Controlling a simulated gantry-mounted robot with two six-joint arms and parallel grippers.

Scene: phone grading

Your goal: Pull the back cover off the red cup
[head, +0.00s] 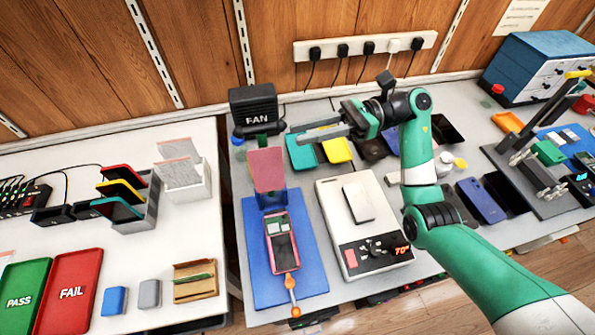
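A reddish-brown flat panel (267,170), which looks like the back cover, stands tilted at the far end of the blue mat (255,275), below the fan. I cannot make out the red cup; it may be hidden or too small to tell. An opened phone (282,242) with a pink-red frame lies on the mat in front of the panel. My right gripper (303,131) reaches in from the right, its fingers pointing left, just above and to the right of the panel. The gap between its fingertips is unclear. My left gripper is out of view.
A black fan (253,108) stands close behind the panel. A white heating plate (340,243) reading 70 sits right of the mat. An orange-handled tool (290,290) lies at the phone's near end. Phones lie behind and to the right. PASS (37,272) and FAIL (84,262) trays are left.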

